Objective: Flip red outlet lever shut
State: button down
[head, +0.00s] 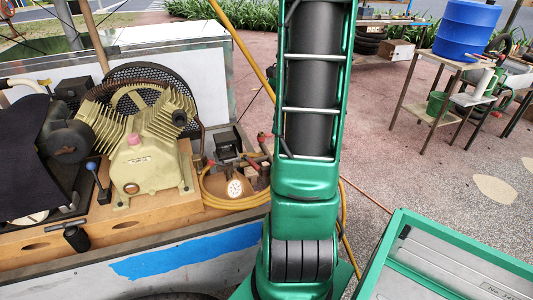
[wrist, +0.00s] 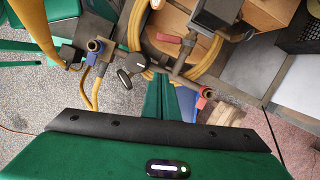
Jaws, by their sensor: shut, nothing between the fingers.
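In the wrist view, a flat red lever (wrist: 168,38) lies along the dark pipework, above and apart from my fingertips in the picture. A second red part, a round-ended fitting (wrist: 206,93), sits at the end of a pipe just right of my fingers. I cannot tell for sure which belongs to the outlet. My gripper (wrist: 167,84) has green fingers that are shut with nothing between them. The fingertips are close to the pipework; contact cannot be told. In the head view my arm hides the gripper and part of the outlet area.
A dial gauge (head: 235,188) and a coiled yellow hose (head: 222,200) are beside the pipework. The beige compressor pump (head: 138,160) stands on the cart's wooden deck. A blue-and-brass fitting (wrist: 97,47) is at the left in the wrist view. A blue barrel (head: 466,28) stands on a far table.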

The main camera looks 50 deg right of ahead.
aim_at(254, 164)
jog(key=shift+m, duration=0.3)
jog(key=x, duration=1)
jog(key=shift+d+f, duration=0.25)
jog(key=shift+w+a+r, duration=0.1)
jog(key=shift+w+a, duration=0.15)
jog(key=shift+a, duration=0.35)
jog(key=shift+w+a+f, duration=0.1)
jog(key=shift+w+a, duration=0.15)
jog(key=shift+a, duration=0.35)
jog(key=shift+w+a+r, duration=0.1)
jog(key=shift+w+a, duration=0.15)
jog(key=shift+a, duration=0.4)
jog(key=shift+s, duration=0.1)
